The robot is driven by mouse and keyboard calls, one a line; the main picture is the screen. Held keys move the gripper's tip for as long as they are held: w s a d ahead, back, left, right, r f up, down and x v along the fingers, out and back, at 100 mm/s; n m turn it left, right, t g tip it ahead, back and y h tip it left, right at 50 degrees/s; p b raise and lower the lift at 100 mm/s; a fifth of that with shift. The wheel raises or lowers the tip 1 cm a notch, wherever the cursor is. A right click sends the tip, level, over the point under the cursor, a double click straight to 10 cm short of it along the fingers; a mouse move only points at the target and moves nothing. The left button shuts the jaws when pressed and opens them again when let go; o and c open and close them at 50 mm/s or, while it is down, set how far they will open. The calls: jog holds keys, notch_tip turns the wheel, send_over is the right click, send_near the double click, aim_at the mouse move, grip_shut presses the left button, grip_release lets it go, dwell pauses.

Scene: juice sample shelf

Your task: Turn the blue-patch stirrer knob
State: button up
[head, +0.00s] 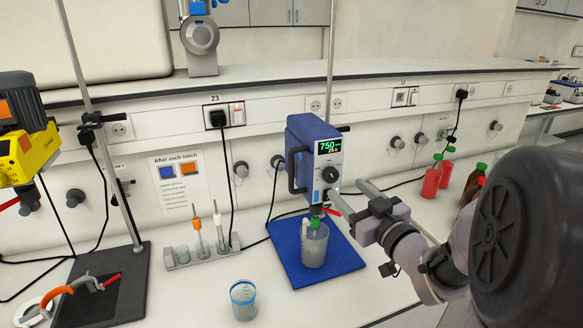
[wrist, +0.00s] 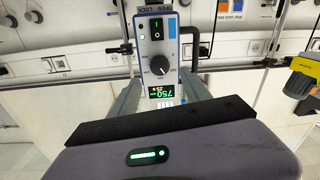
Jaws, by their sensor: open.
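The blue stirrer (head: 306,150) hangs on a stand rod above a blue base plate. Its front panel has a lit display reading 750 and a dark round knob (head: 331,174). The wrist view shows the knob (wrist: 159,65) upside down, with a blue patch (wrist: 172,28) on the panel. My gripper (head: 347,189) is open and empty, just in front of the panel's lower right. In the wrist view my gripper (wrist: 161,88) has one finger either side of the panel, with the knob apart from them.
A lidded jar (head: 315,245) stands on the base plate below the stirrer. A glass beaker (head: 243,300) stands in front. A yellow stirrer (head: 20,155) is at the far left. Red bottles (head: 432,181) stand at right. A notice (head: 179,180) hangs on the back panel.

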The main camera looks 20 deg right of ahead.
aim_at(333, 177)
jog(key=w, duration=0.6)
jog(key=shift+w+a, duration=0.2)
jog(key=shift+a, duration=0.05)
grip_shut()
